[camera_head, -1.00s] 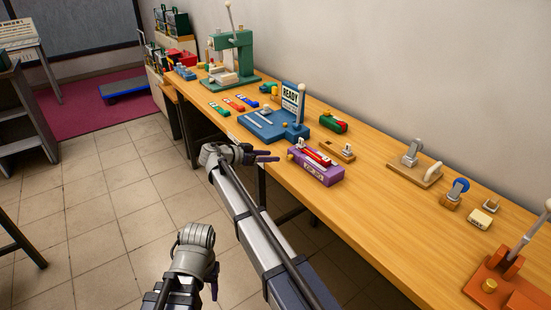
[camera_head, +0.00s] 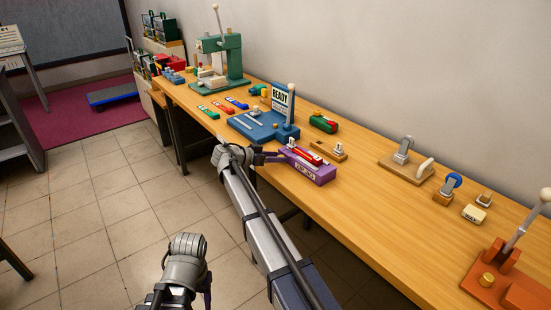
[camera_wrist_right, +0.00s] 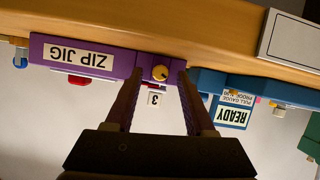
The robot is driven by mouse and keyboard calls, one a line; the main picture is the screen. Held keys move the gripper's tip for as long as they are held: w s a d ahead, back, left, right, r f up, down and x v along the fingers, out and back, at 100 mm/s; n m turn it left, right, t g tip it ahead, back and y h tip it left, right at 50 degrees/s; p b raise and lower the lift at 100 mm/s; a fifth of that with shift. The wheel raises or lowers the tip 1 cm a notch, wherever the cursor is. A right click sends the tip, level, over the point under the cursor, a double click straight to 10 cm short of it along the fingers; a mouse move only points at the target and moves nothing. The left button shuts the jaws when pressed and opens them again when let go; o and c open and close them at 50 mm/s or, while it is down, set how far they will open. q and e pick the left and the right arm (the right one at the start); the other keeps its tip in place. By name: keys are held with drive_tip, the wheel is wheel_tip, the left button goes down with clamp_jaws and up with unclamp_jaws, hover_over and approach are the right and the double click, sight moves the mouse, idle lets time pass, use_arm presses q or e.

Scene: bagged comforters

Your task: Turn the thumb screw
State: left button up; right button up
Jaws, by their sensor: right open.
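The purple zip jig (camera_head: 318,175) sits at the front edge of the wooden bench, with a red part on top. In the right wrist view, which is upside down, the jig (camera_wrist_right: 112,68) shows its "ZIP JIG" label. A round yellow thumb screw (camera_wrist_right: 160,73) is on its front face, beside that label. My right gripper (camera_head: 280,156) is at the jig's left end in the head view. In the right wrist view its open fingers (camera_wrist_right: 160,80) stand either side of the screw, with gaps visible. Contact cannot be judged. My left gripper is not clearly visible.
A blue fixture (camera_head: 262,128) with a "READY" sign (camera_head: 281,97) stands close beside the jig. A small wooden block with a metal clip (camera_head: 330,151) is behind it. An orange lever fixture (camera_head: 490,285) is at the near right.

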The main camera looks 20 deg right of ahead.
clamp_jaws()
idle(0.3)
drive_tip(key=shift+w, duration=0.1)
drive_tip(key=shift+w+a+f+n+g+h+b, duration=0.15)
drive_tip(key=shift+n+g+h+b, duration=0.25)
drive_tip(key=shift+n+g, duration=0.5)
drive_tip(key=shift+w+f+n+g+h+b, duration=0.1)
drive_tip(key=shift+n+g+h+b, duration=0.35)
drive_tip(key=shift+n+b, duration=0.65)
drive_tip(key=shift+n, duration=0.5)
unclamp_jaws()
